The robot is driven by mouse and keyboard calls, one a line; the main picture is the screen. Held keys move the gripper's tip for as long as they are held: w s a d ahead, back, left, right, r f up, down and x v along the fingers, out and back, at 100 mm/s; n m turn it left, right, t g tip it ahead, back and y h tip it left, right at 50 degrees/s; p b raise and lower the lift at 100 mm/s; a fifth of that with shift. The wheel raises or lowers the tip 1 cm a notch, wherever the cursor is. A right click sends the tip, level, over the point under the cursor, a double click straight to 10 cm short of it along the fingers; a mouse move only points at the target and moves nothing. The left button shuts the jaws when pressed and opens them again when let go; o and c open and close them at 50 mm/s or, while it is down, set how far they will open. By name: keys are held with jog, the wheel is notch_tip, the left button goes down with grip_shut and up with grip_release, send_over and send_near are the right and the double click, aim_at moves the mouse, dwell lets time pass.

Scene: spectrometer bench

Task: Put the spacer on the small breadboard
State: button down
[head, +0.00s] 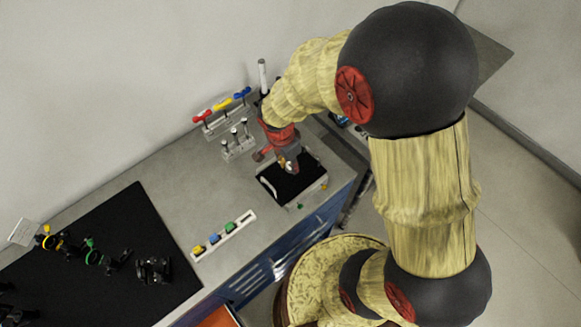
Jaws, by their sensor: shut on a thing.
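My gripper (291,166) is at the end of my arm at the back right of the bench. It points down over a small black board with a pale edge (311,185), which looks like the small breadboard. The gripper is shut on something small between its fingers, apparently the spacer. The fingers and wrist mostly hide it, so its shape is not clear. I cannot tell whether it touches the board or is above it.
A large black board (110,235) with dark optics mounts (153,269) lies at the left. A white strip with coloured blocks (222,235) lies between. Racks with coloured-handled tools (222,108) and small posts (237,141) stand behind. Small green (300,206) and yellow pieces lie near the front edge.

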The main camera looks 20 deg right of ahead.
jog(key=shift+w+d+f, duration=0.2)
jog(key=shift+f, duration=0.2)
jog(key=shift+w+f, duration=0.1)
jog(key=shift+f, duration=1.55)
jog(key=shift+f, duration=0.2)
jog(key=c, duration=1.5)
grip_release()
jog(key=shift+r, duration=0.1)
jog(key=shift+c, duration=0.2)
